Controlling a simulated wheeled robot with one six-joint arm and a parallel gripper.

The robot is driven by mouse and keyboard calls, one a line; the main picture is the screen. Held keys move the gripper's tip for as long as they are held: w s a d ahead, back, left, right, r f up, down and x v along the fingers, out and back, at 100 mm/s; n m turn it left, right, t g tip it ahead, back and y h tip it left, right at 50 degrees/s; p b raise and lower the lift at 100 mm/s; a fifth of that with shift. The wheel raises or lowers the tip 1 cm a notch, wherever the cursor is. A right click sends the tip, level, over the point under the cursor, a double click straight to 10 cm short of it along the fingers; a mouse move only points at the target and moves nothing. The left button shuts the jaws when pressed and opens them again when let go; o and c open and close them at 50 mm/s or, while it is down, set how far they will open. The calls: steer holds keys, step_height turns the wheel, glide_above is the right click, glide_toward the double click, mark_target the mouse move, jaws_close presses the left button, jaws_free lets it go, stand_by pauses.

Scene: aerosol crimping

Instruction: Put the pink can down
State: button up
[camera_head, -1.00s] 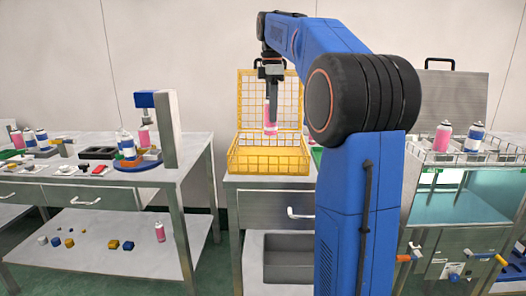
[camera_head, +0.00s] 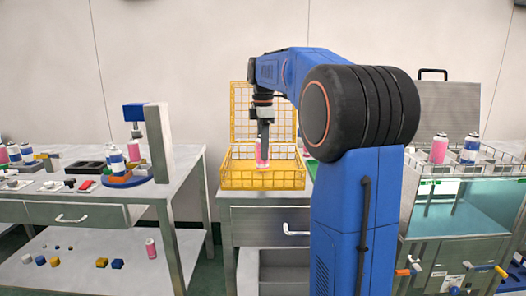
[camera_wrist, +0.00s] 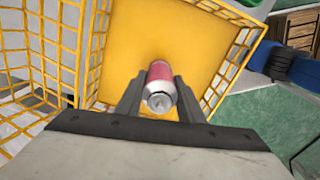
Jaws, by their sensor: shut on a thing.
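The pink can (camera_head: 262,154) is held upright in my gripper (camera_head: 264,146), over the open yellow wire basket (camera_head: 270,182) with its raised lid. In the wrist view the can (camera_wrist: 161,77) sits between the two fingers of my gripper (camera_wrist: 160,98), its silver top towards the camera. Below it is the plain yellow floor of the basket (camera_wrist: 133,40). The can's lower end is hidden behind the fingers and the basket's mesh in the head view, so I cannot tell whether it touches the floor.
The basket stands on a table with a drawer (camera_head: 268,226). A bench (camera_head: 95,204) at the left holds several cans and a blue fixture. At the right, a pink can (camera_head: 438,148) and a blue can (camera_head: 471,148) stand on a rack above a water tank (camera_head: 470,205).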

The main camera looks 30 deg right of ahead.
steer(key=shift+f, duration=0.35)
steer(key=shift+f, duration=0.15)
steer(key=o, duration=1.1)
step_height(320, 180, up, 12)
steer(key=shift+r, duration=0.15)
